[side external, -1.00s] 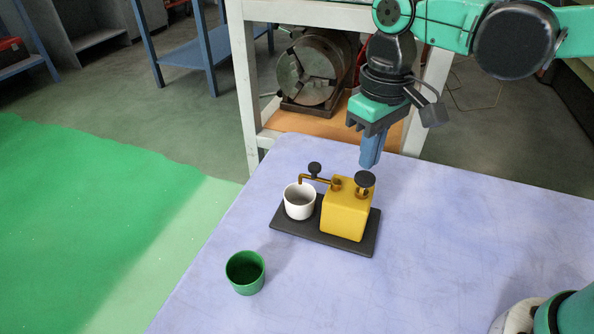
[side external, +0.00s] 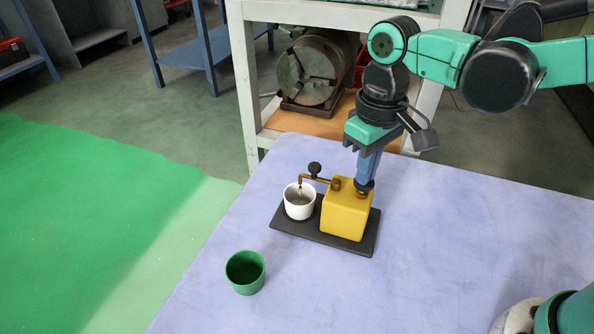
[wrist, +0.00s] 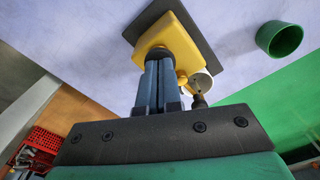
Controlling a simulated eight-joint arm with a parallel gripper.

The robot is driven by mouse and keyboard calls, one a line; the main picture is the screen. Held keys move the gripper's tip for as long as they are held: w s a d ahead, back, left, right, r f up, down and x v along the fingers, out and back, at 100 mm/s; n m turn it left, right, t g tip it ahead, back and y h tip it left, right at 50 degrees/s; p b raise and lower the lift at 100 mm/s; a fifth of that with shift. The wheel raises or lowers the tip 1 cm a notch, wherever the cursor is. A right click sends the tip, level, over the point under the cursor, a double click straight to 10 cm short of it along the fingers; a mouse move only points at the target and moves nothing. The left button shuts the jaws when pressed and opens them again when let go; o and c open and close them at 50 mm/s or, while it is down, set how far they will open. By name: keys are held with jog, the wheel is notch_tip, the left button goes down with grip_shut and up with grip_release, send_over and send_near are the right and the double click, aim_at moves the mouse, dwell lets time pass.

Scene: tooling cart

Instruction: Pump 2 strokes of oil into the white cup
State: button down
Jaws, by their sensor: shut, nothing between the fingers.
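The yellow oil pump (side external: 345,215) stands on a black base plate (side external: 325,238) on the table. My gripper (side external: 366,179) is shut and empty, pointing down, its fingertips on the pump's dark plunger knob (side external: 364,188), which is pressed low. A brass spout (side external: 318,179) with a black knob (side external: 315,169) reaches over the white cup (side external: 299,207). A thin amber trickle shows below the spout tip, at the cup.
A green cup (side external: 245,272) stands apart at the table's front left; it also shows in the wrist view (wrist: 279,38). The table (side external: 450,230) is clear to the right of the pump. A shelf cart with a metal chuck (side external: 310,72) stands behind.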

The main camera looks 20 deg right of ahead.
jog(key=shift+f, duration=0.35)
jog(key=shift+r, duration=1.85)
jog(key=shift+f, duration=0.1)
jog(key=shift+f, duration=1.75)
jog(key=shift+r, duration=1.85)
